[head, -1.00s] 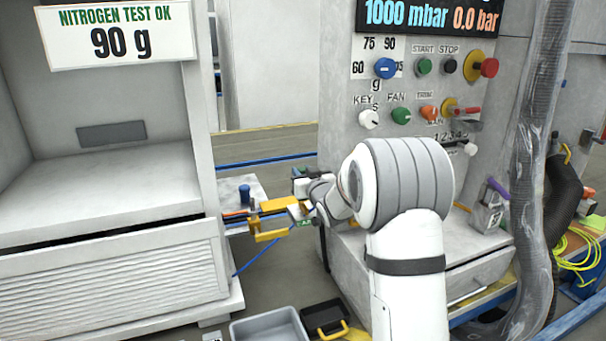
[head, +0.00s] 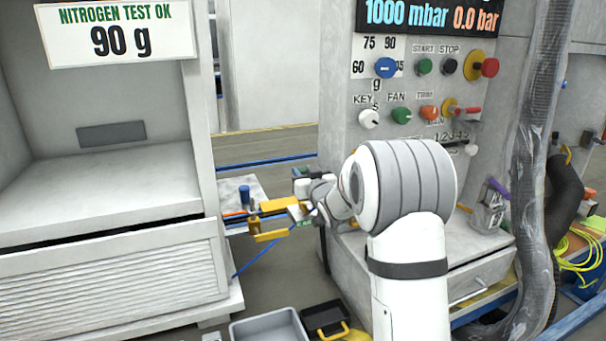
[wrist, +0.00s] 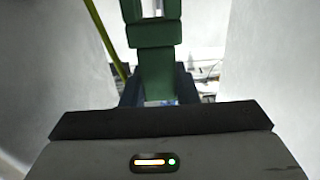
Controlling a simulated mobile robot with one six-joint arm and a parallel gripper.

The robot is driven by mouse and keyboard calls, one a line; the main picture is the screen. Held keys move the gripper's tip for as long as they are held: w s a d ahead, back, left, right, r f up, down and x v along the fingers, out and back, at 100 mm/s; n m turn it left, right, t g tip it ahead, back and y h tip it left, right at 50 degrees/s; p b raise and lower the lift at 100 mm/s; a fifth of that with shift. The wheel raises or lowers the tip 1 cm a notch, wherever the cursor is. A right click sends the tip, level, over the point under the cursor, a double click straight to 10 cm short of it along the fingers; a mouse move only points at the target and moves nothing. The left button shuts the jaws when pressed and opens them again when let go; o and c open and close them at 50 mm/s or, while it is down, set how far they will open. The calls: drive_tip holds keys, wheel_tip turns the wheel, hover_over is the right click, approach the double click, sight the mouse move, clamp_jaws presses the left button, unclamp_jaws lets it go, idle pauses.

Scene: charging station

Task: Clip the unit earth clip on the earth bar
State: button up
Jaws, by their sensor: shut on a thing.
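My gripper (head: 300,208) is low between the white cabinet and the control panel, pointing left. In the wrist view a green, block-like piece, seemingly the unit earth clip (wrist: 155,62), stands between the dark jaws, and my gripper is shut on it. A yellow-green cable (wrist: 108,42) runs up beside it on the left. In the head view, yellow parts (head: 271,236) lie just left of my gripper beside a small brass-coloured piece (head: 254,226). I cannot tell for certain which part is the earth bar, or whether the clip touches it.
The white cabinet (head: 110,275) stands close on the left, the control panel (head: 340,90) on the right. A blue-topped post (head: 245,194) rises near the yellow parts. A ribbed hose (head: 535,130) hangs at right.

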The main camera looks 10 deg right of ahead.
drive_tip(key=shift+f+b, duration=1.9)
drive_tip(key=shift+f, duration=0.15)
drive_tip(key=o, duration=1.1)
drive_tip(key=shift+s, duration=0.1)
drive_tip(key=s, duration=0.3)
drive_tip(key=s+d+p, duration=0.1)
drive_tip(key=s, duration=0.3)
drive_tip(key=shift+s+d, duration=0.2)
drive_tip(key=shift+s, duration=0.05)
drive_tip(key=shift+r, duration=0.1)
